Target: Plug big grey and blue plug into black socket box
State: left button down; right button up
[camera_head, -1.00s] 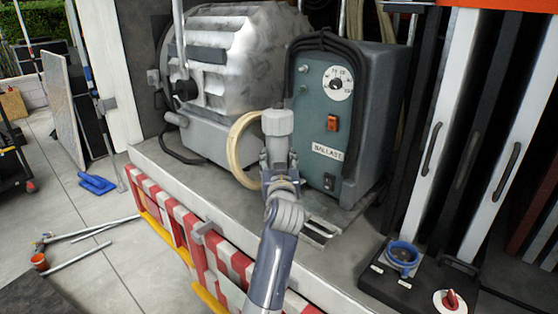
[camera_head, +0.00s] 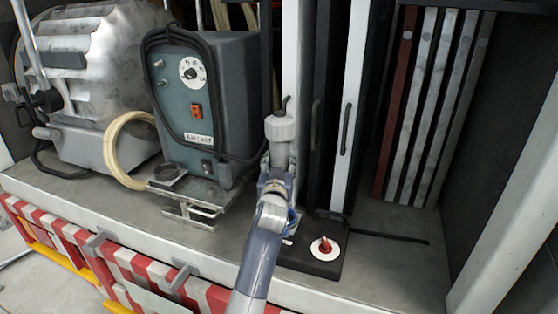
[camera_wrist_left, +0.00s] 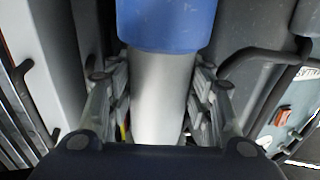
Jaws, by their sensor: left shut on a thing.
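In the left wrist view the plug's blue end (camera_wrist_left: 167,24) and grey body (camera_wrist_left: 158,95) sit between the two fingers. The black socket box (camera_head: 316,266) is on the truck bed, low and right of the gripper. A red knob on a white disc (camera_head: 325,247) is on its top. The blue socket is mostly hidden behind my wrist. I cannot tell the gap between plug and socket.
The ballast unit (camera_head: 213,100) with a black cable loop stands left of the plug. A beige coil (camera_head: 122,150) and a large silver lamp (camera_head: 95,60) are further left. Tall white and black panels (camera_head: 350,110) rise behind the box. The truck bed's right side (camera_head: 400,265) is mostly clear.

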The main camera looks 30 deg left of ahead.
pick_arm(q)
jog(key=shift+w+d, duration=0.25)
jog(key=shift+d, duration=0.3)
jog(key=shift+f+b, duration=0.4)
jog(key=shift+f, duration=0.05)
jog(key=shift+a+f, duration=0.2)
jog(key=shift+f, duration=0.05)
notch_tip(320, 180, down, 2)
jog(key=shift+d+f+b, duration=0.1)
jog(key=shift+b, duration=1.1)
jog(key=shift+f+b, duration=0.55)
jog(key=shift+f, duration=0.1)
pick_arm(e)
jog(key=f, duration=0.4)
jog(key=shift+w+a+f, duration=0.1)
jog(key=shift+w+a, duration=0.2)
jog(key=shift+w, duration=0.1)
jog(key=shift+s, duration=0.1)
pick_arm(q)
jog(key=shift+f, duration=0.25)
pick_arm(e)
jog(key=shift+f, duration=0.15)
